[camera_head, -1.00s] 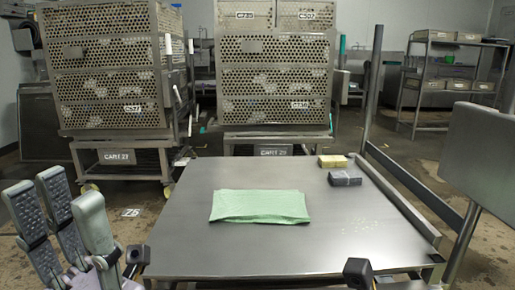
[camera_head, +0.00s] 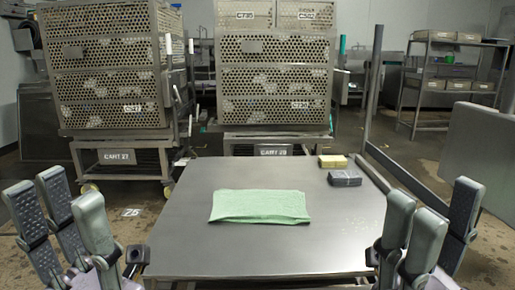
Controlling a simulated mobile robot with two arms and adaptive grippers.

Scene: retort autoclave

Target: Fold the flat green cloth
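The green cloth (camera_head: 260,206) lies flat on the metal table (camera_head: 190,240), near its middle, as a wide rectangle with slightly uneven edges. My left gripper (camera_head: 68,210) is at the lower left, beside the table's left edge, with its fingers spread open and nothing between them. My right gripper (camera_head: 428,226) is at the lower right, by the table's right edge, also open and empty. Both grippers are apart from the cloth, and nothing hides it.
Perforated carts (camera_head: 110,85) and (camera_head: 275,85) crates stand behind the table. A metal post (camera_head: 373,90) rises at the right. The tabletop around the cloth is clear.

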